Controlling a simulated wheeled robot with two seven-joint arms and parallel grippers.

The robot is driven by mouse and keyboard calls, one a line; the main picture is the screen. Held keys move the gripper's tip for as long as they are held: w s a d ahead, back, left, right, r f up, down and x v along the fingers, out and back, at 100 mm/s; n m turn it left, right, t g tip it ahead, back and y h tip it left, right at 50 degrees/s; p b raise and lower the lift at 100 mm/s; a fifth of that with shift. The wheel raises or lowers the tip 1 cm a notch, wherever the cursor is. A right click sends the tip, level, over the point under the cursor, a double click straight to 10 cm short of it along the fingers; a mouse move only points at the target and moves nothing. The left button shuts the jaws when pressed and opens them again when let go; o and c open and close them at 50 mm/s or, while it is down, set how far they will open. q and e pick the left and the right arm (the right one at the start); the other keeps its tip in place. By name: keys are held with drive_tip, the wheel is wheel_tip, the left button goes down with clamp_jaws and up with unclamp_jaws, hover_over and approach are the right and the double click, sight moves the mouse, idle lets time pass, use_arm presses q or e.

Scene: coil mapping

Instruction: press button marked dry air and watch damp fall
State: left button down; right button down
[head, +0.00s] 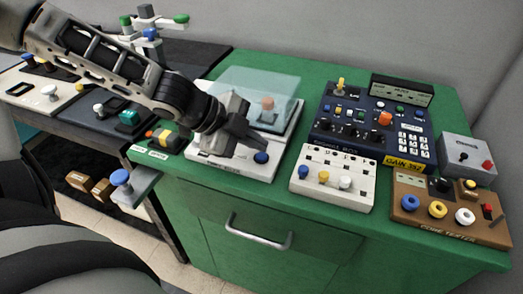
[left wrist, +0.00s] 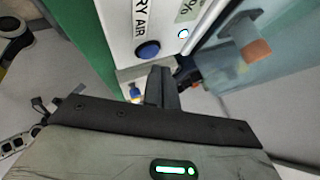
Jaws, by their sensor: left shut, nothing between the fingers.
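A white box (head: 228,168) stands on the green cabinet, and its blue button (head: 261,157) is near its front right corner. In the left wrist view the blue button (left wrist: 148,49) sits below lettering that reads "RY AIR", the rest cut off. A display (left wrist: 188,11) with a percent sign is partly in view; its number is cut off. A small lit lamp (left wrist: 183,33) is beside the button. My left gripper (head: 257,142) is shut and empty, its tips close to the button; I cannot tell whether they touch it. My right gripper is not in view.
A clear cover (head: 240,85) stands over the back of the white box, with an orange knob (head: 267,103) there. To the right are a blue control box (head: 350,125), a white box with knobs (head: 333,178) and a brown tester (head: 450,215). A drawer handle (head: 258,235) sticks out in front.

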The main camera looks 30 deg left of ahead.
sight(256, 156)
use_arm(q)
drive_tip(key=shift+r, duration=0.1)
wheel_tip(256, 156, up, 5)
drive_tip(key=p, duration=0.5)
idle(0.8)
